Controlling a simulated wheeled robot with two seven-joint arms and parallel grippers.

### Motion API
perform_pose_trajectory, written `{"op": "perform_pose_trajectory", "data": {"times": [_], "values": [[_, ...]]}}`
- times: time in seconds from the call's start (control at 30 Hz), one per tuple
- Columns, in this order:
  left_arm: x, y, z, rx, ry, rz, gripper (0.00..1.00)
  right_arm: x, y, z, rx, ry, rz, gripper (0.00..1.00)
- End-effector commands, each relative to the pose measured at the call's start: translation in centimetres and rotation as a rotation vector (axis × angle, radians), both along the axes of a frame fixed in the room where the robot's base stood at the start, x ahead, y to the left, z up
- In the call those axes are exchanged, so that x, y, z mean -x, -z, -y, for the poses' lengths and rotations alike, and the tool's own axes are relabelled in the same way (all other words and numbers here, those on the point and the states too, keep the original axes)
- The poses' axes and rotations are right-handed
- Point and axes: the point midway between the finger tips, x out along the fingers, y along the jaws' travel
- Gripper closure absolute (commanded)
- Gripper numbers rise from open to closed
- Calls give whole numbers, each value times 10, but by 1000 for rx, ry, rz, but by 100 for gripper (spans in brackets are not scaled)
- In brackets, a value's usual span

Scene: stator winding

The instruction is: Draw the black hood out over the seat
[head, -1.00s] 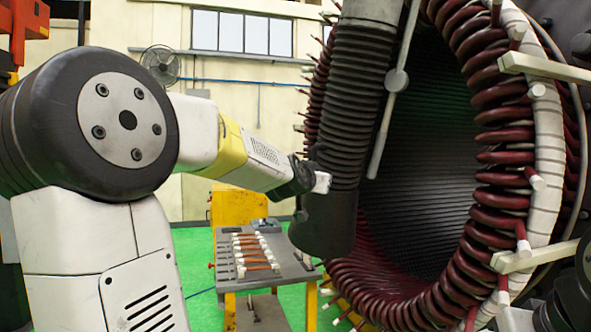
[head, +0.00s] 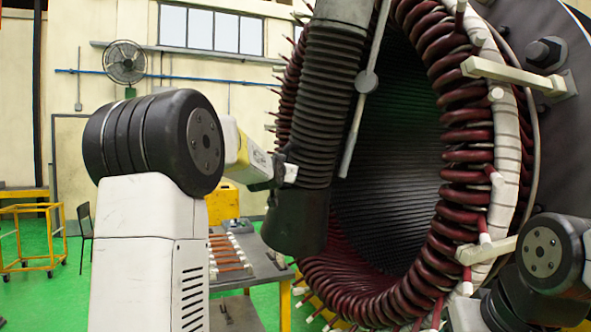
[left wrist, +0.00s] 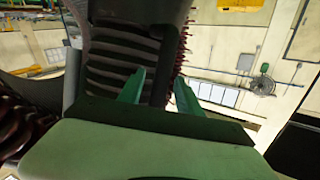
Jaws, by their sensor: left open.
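The black hood (head: 297,222) hangs upright from a ribbed black hose (head: 327,105), left of the opening of the stator (head: 390,150). My left gripper (head: 285,173) is at the hood's left side, where hose and hood meet. In the left wrist view its two green fingers (left wrist: 158,92) are apart, and a dark upright bar (left wrist: 165,65) shows between them. Ribbed hose (left wrist: 122,62) fills the background behind. I cannot tell whether the fingers touch the bar. I cannot make out which part is the seat. My right gripper is not seen.
Dark red coils (head: 470,135) ring the stator, with pale bars (head: 510,75) sticking out on its right. A thin grey rod (head: 355,125) hangs beside the hose. A grey table (head: 262,268) with several pale and red parts stands below.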

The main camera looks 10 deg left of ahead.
Motion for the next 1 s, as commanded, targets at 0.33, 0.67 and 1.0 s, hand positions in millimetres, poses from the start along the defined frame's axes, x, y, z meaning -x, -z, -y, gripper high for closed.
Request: {"op": "perform_pose_trajectory", "data": {"times": [0.33, 0.67, 1.0], "values": [[0, 0, 0, 0, 0, 0, 100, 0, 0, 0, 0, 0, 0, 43], [1, 0, 0, 0, 0, 0, 100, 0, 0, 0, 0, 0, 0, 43], [1, 0, 0, 0, 0, 0, 100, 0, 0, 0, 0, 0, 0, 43]]}}
